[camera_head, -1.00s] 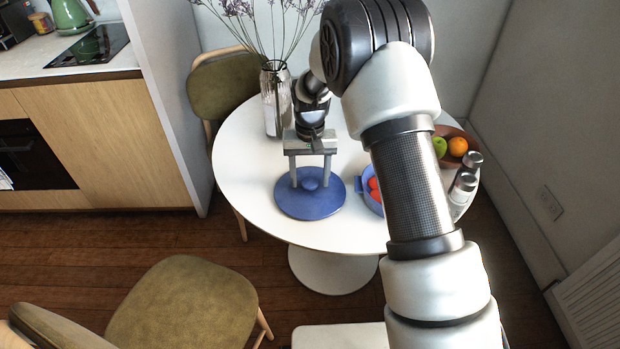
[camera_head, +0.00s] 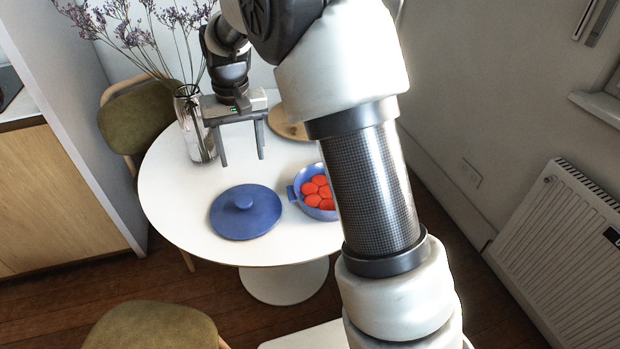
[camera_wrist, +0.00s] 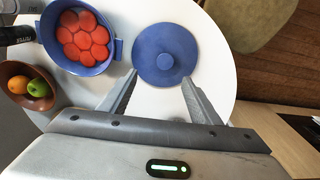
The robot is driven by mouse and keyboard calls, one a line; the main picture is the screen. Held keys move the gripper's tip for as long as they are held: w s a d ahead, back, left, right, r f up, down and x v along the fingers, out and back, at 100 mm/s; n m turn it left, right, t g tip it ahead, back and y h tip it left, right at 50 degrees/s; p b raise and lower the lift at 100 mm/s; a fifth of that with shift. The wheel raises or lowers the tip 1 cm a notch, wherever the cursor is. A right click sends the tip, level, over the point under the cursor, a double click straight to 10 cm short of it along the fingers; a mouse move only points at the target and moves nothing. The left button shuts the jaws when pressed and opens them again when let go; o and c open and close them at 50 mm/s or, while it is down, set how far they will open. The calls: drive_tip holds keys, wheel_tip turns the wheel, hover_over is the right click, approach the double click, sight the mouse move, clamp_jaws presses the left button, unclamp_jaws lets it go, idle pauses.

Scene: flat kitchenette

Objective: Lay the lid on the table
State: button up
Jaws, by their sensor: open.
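The blue round lid (camera_head: 245,212) lies flat on the white round table (camera_head: 180,215), knob up, left of the blue pot (camera_head: 294,192). The pot is uncovered and holds several red round pieces (camera_head: 318,188). My gripper (camera_head: 243,161) is open and empty, raised above the table and apart from the lid. In the wrist view the lid (camera_wrist: 165,55) shows beyond the open fingers (camera_wrist: 159,80), with nothing between them. The pot (camera_wrist: 113,48) is to the left there. My arm hides the right part of the table in the head view.
A glass vase (camera_head: 194,125) with dried flowers stands at the table's back left, close to my gripper. A round wooden board (camera_head: 287,125) lies behind. A fruit bowl (camera_wrist: 12,70) sits beside the pot. Chairs (camera_head: 150,325) stand around the table. The table's front left is clear.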

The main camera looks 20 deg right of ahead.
drive_tip(key=s+d+r+t, duration=0.1)
drive_tip(key=s+d+r, duration=0.2)
drive_tip(key=s+r, duration=0.4)
drive_tip(key=s+d+r+t, duration=0.2)
drive_tip(key=s+d+r, duration=0.1)
drive_tip(key=s+r, duration=0.35)
drive_tip(key=s+d+t, duration=0.2)
drive_tip(key=s+d, duration=0.1)
drive_tip(key=s, duration=1.1)
drive_tip(key=shift+s+d+f, duration=0.3)
drive_tip(key=shift+d, duration=0.1)
drive_tip(key=shift+d, duration=0.1)
